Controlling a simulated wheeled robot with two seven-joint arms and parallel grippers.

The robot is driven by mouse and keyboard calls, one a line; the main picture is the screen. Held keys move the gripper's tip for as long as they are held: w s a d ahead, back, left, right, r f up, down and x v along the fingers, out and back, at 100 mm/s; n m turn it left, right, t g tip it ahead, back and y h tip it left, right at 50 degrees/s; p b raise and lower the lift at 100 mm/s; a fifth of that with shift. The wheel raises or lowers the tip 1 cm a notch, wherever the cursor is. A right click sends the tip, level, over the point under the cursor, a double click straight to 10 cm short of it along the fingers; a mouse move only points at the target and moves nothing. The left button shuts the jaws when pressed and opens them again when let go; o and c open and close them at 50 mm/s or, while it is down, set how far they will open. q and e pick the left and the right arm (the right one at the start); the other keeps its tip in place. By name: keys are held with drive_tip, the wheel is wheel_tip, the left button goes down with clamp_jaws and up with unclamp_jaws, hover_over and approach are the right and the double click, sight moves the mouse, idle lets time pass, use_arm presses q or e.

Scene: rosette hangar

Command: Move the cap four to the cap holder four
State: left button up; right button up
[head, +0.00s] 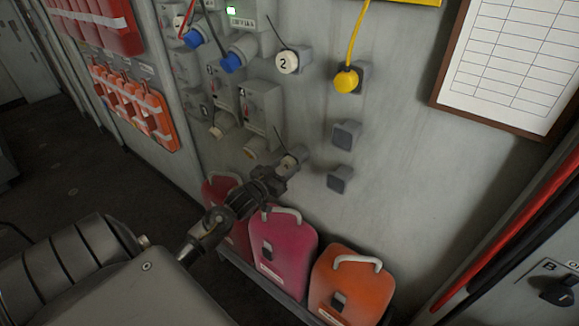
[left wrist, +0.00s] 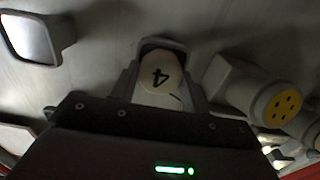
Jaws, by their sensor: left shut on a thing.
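Cap four (left wrist: 163,72), pale with a black 4, sits between the two fingers of my left gripper (left wrist: 158,88) in the left wrist view. In the head view the left gripper (head: 282,169) is shut on the cap at the wall. A dark grey square holder (head: 300,152) is right behind the cap, and its rim (left wrist: 161,43) shows around the cap's far end in the wrist view. The cap appears to be at or in this holder; how deep it sits is hidden. My right gripper is not in view.
Two empty grey holders (head: 346,134) (head: 340,179) are to the right. A yellow-faced connector (left wrist: 283,107) is close beside the gripper. Cap two (head: 287,62) and a yellow cap (head: 347,80) are above. Magenta (head: 284,248) and orange (head: 350,285) cases stand below.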

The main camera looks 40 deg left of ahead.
use_arm(q)
drive_tip(key=shift+w, duration=0.1)
drive_tip(key=o, duration=1.4)
drive_tip(key=shift+c, duration=0.2)
drive_tip(key=shift+s+f, duration=0.15)
drive_tip(key=shift+s, duration=0.25)
drive_tip(key=s+b, duration=0.4)
drive_tip(key=s, duration=0.5)
drive_tip(key=shift+s+r, duration=0.25)
drive_tip(key=shift+s, duration=0.15)
drive_tip(key=shift+d, duration=0.1)
